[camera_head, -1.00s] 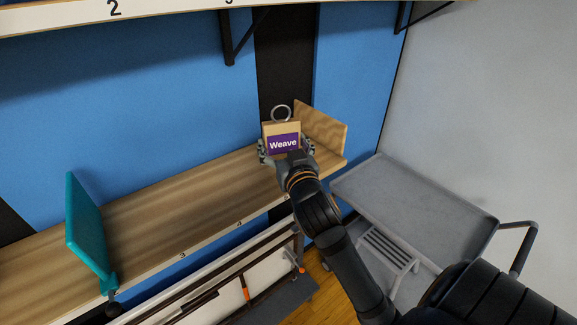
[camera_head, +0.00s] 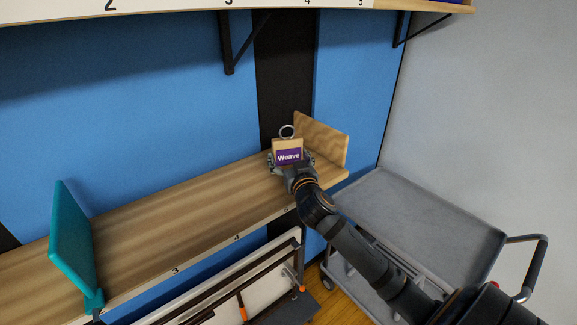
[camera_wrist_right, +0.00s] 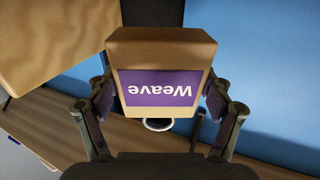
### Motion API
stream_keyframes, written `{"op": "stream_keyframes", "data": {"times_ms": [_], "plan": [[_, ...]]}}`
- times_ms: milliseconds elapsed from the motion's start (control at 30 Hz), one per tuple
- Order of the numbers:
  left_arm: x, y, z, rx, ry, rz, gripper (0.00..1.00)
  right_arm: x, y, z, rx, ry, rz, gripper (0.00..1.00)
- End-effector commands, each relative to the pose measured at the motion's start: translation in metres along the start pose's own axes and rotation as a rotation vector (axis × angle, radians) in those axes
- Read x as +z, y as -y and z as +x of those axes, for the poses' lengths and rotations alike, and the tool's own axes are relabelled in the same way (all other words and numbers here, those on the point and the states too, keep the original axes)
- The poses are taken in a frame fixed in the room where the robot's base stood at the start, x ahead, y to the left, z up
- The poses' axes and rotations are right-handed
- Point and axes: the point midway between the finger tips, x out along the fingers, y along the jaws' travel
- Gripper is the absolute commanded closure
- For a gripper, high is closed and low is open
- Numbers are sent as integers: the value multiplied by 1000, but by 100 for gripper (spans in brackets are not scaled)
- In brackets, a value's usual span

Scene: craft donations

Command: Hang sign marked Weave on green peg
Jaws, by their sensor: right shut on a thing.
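The sign marked Weave (camera_head: 289,144) is a light wooden block with a purple label and a metal ring (camera_head: 287,131) at its top. It is upright in the head view, in front of the wall and over the right part of the shelf. My right gripper (camera_head: 291,161) is shut on it, one finger on each side. In the right wrist view the sign (camera_wrist_right: 160,50) appears upside down between the fingers (camera_wrist_right: 160,104), its ring (camera_wrist_right: 158,125) partly hidden below it. No green peg shows in either view. My left gripper is not in view.
A wooden shelf (camera_head: 190,205) runs along the blue wall, with a wooden end panel (camera_head: 322,138) close right of the sign. A teal upright panel (camera_head: 72,240) stands at left. A grey cart (camera_head: 420,215) stands at right. An upper shelf (camera_head: 180,10) crosses the top.

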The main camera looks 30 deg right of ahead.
Motion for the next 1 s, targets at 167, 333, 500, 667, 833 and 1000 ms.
{"op": "stream_keyframes", "data": {"times_ms": [167, 333, 500, 667, 833, 1000], "plan": [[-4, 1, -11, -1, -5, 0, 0, 23, -2, 4, 0, 8, 1, 47], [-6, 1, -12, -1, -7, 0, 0, 36, -1, 4, -2, 1, 0, 47], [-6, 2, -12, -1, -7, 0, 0, 36, -1, 4, -2, 0, -1, 47], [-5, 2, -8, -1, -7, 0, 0, 40, -2, 4, -1, 2, -1, 17], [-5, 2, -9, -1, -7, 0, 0, 40, -2, 4, -1, 2, -1, 0], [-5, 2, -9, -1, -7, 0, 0, 40, -2, 4, -1, 2, -1, 0]]}}
